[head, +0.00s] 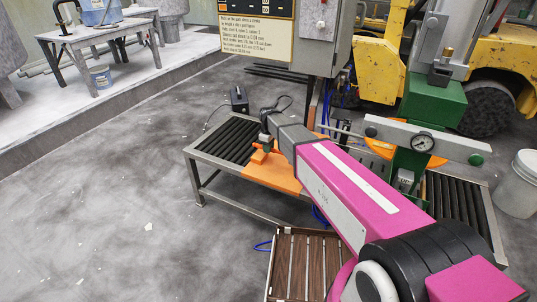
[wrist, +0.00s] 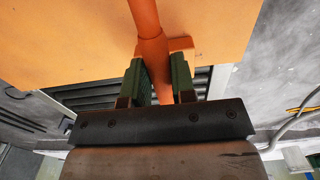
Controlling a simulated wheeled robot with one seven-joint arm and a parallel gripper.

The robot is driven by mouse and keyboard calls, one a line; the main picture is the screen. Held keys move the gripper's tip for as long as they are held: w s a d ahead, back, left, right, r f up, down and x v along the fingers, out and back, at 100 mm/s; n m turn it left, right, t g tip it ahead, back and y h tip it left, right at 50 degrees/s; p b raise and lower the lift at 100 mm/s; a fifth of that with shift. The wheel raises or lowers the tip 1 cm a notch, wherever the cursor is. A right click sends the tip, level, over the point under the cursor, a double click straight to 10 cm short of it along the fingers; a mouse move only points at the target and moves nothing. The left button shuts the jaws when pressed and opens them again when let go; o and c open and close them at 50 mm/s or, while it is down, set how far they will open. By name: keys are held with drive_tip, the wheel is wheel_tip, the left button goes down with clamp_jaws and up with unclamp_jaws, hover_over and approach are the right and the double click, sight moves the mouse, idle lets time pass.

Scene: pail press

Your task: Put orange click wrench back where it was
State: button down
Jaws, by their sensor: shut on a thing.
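My gripper (head: 266,140) is over the left part of the roller table, at the edge of a flat orange board (head: 282,176). In the wrist view my gripper (wrist: 160,76) has its two green-padded fingers shut on the orange click wrench (wrist: 146,18). The wrench runs between the fingers and out past the top of the picture, over the orange board (wrist: 70,38). A small orange strip beside the wrench's thicker part shows there. In the head view the wrench (head: 258,156) is a small orange shape below my gripper. I cannot tell whether it touches the board.
The roller table (head: 225,138) has black rollers on both sides of a green press (head: 435,100) with a gauge. A small black box (head: 239,99) with a cable stands behind my gripper. A slatted wooden crate (head: 297,262) is in front. A white pail (head: 519,183) stands right.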

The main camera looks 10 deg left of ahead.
drive_tip(key=shift+f, duration=1.95)
drive_tip(key=c, duration=0.9)
unclamp_jaws()
drive_tip(key=shift+c, duration=0.2)
wheel_tip(320, 180, up, 12)
drive_tip(key=shift+r, duration=0.15)
